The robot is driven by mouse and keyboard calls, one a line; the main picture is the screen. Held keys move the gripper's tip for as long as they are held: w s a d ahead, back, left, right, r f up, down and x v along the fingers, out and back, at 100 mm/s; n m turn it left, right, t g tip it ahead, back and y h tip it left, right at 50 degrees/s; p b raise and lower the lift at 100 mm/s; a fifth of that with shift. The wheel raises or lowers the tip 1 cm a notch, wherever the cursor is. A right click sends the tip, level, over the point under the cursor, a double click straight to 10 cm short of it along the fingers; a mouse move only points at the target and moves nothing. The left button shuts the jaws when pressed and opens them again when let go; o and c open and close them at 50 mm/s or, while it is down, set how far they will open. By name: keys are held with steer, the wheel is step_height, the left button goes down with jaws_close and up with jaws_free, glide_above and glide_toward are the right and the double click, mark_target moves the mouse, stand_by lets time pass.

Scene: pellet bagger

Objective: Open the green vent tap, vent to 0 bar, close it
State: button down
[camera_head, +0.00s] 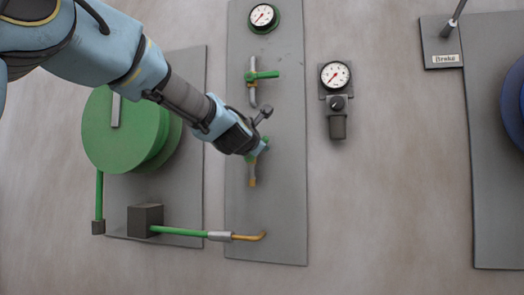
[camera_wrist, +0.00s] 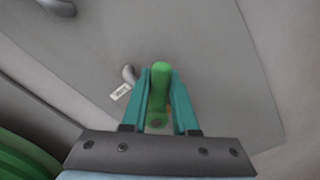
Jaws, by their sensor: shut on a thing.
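My gripper (camera_head: 262,149) is at the lower of two taps on the tall grey panel in the head view. It is shut on a green tap handle (camera_wrist: 158,88), which lies lengthwise between the teal fingers in the wrist view. In the head view the gripper hides most of this handle; the pipe (camera_head: 252,172) with a brass end shows below it. The upper tap (camera_head: 264,75) has a green lever pointing right, across its pipe. A green-rimmed gauge (camera_head: 263,17) sits at the panel top; its red needle is too small to read.
A second gauge (camera_head: 335,75) with a dark regulator (camera_head: 337,115) is right of the panel. A large green disc (camera_head: 125,130) stands left, beneath my arm. A green pipe (camera_head: 180,231) runs low. A "Brake" plate (camera_head: 446,58) and a blue disc (camera_head: 513,105) are far right.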

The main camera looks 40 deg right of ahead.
stand_by(0.3)
steer(key=c, duration=0.8)
jaws_free()
steer(key=shift+o, duration=0.6)
steer(key=shift+w, duration=0.1)
steer(key=shift+r, duration=0.15)
steer(key=shift+p, duration=0.4)
